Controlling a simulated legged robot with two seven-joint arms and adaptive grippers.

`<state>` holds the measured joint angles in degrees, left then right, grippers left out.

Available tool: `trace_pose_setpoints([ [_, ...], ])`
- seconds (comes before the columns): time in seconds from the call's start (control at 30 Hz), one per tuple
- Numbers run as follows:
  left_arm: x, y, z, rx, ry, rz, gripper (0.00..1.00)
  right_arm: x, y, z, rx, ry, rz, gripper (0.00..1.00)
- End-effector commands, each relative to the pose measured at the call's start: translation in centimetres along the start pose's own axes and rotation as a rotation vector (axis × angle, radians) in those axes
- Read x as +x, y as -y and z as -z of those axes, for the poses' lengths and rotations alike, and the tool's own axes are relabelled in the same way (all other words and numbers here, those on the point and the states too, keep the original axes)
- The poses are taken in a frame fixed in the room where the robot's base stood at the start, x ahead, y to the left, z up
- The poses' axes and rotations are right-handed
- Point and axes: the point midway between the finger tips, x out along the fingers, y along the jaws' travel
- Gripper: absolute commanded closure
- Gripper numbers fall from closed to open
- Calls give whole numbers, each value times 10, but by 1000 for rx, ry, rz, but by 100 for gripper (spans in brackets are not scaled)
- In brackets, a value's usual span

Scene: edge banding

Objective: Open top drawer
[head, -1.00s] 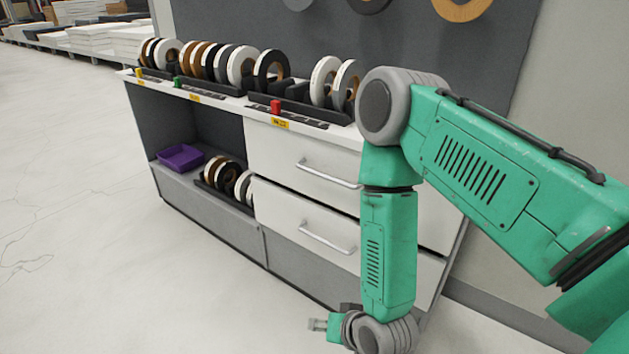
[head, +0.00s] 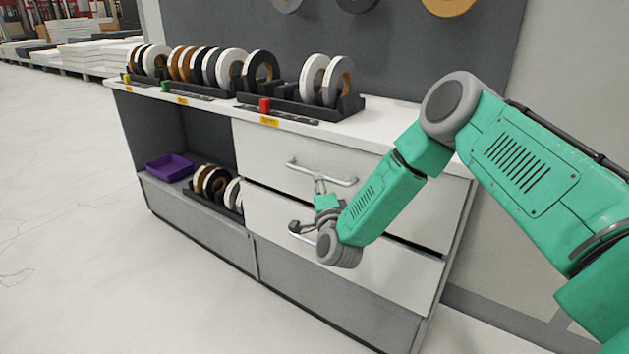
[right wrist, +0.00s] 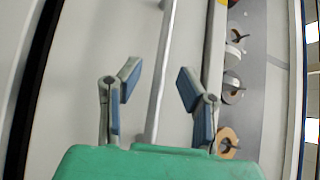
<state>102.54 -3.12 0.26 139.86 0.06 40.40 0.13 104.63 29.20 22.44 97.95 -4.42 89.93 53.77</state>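The top drawer (head: 270,152) is the upper white front of the cabinet, with a silver bar handle (head: 322,174). The drawer looks closed. My right gripper (head: 319,186) is just in front of and slightly below this handle. In the right wrist view the right gripper (right wrist: 158,85) is open, with blue-padded fingers spread on either side of the handle bar (right wrist: 160,90). The bar lies between the fingers and no finger visibly touches it. The lower drawer (head: 395,262) sits below, its handle partly hidden by my wrist. My left gripper is not in view.
Rolls of edge banding (head: 210,66) stand in racks on the white countertop (head: 400,115). An open shelf at left holds a purple tray (head: 169,168) and more rolls (head: 215,187). The floor (head: 75,250) in front of the cabinet is clear.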

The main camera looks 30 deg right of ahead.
Motion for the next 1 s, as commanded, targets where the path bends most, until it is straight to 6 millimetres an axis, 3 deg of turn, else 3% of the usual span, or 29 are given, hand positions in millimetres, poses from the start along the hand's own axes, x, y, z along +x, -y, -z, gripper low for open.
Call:
trace_pose_setpoints([
  [0.1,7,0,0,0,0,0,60,21,-1,0,0,-1,3,68],
  [0.3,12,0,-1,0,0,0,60,41,-1,-1,-1,2,0,68],
  [0.67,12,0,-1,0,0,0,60,46,0,-1,-1,2,-1,68],
  [0.7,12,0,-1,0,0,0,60,46,0,-1,-1,2,-1,82],
  [0.77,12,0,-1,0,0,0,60,46,0,-1,-1,2,-1,100],
  [1.0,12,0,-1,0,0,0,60,45,-2,-1,-2,3,-4,100],
])
